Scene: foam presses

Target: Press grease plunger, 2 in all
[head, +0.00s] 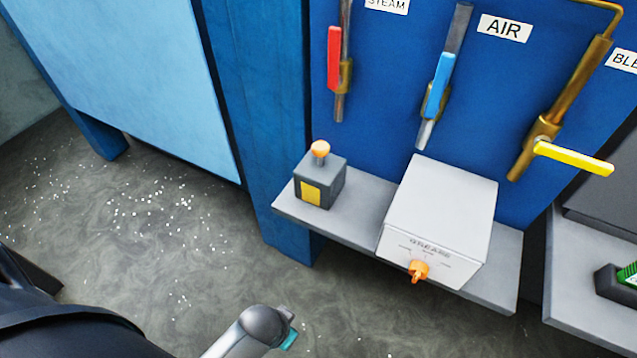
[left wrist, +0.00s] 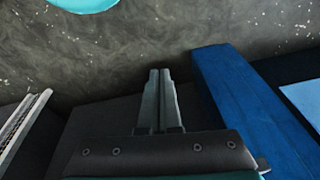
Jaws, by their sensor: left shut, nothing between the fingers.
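A small dark grey box (head: 320,184) with a yellow label stands at the left end of a grey shelf. An orange round-headed plunger (head: 320,149) sticks up from its top and looks raised. Beside it on the right is a larger white box (head: 440,215) lettered GREASE, with an orange knob (head: 418,270) low on its front. My left gripper (left wrist: 160,74) shows in the left wrist view, shut and empty, with dark floor beyond its fingertips. No plunger or box shows in that view. My right gripper is not in view.
The grey shelf (head: 357,238) juts from a blue panel. Above it are red (head: 334,58), blue (head: 437,85) and yellow (head: 573,158) valve handles. A blue post (head: 259,120) stands left of the shelf; it may be the blue beam in the wrist view. Speckled floor (head: 140,220) is open at left.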

